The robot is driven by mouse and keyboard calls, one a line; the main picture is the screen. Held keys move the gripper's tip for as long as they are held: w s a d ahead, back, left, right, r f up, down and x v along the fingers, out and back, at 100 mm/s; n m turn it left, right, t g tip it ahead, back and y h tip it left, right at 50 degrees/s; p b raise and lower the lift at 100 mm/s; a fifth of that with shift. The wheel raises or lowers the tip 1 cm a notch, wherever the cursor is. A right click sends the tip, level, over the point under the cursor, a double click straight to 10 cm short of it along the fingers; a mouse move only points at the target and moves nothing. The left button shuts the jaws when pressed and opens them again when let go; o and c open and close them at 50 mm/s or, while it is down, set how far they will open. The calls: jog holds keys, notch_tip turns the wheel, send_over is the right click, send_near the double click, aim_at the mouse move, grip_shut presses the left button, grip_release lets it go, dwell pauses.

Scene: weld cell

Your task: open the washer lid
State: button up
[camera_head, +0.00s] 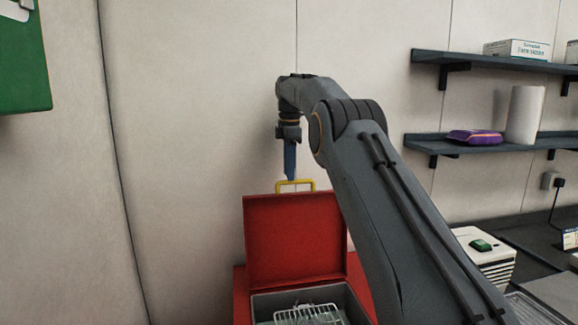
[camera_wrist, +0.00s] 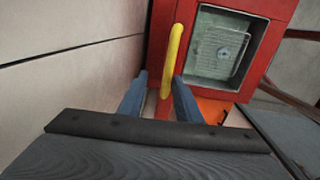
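The red washer (camera_head: 241,300) stands against the wall, with its red lid (camera_head: 292,240) raised upright and the basin uncovered. A yellow handle (camera_head: 296,184) is on the lid's top edge. My gripper (camera_head: 290,178) points down just above the handle, its blue fingertips very close to it. In the wrist view my gripper (camera_wrist: 160,76) has its two fingers apart, with a gap between them. The yellow handle (camera_wrist: 174,55) shows at that gap, nearer the right finger. I cannot tell whether a finger touches it. The open basin (camera_wrist: 216,82) shows beyond, at the right.
A wire rack (camera_head: 312,313) lies in the basin. Wall shelves (camera_head: 490,62) at the right hold a box (camera_head: 516,49), a purple pack (camera_head: 474,137) and a white roll (camera_head: 524,115). A green cabinet (camera_head: 22,70) hangs at the upper left. The wall is close behind the lid.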

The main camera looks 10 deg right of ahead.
jog(key=shift+s+r, duration=0.15)
jog(key=shift+r, duration=1.75)
jog(key=shift+a, duration=0.1)
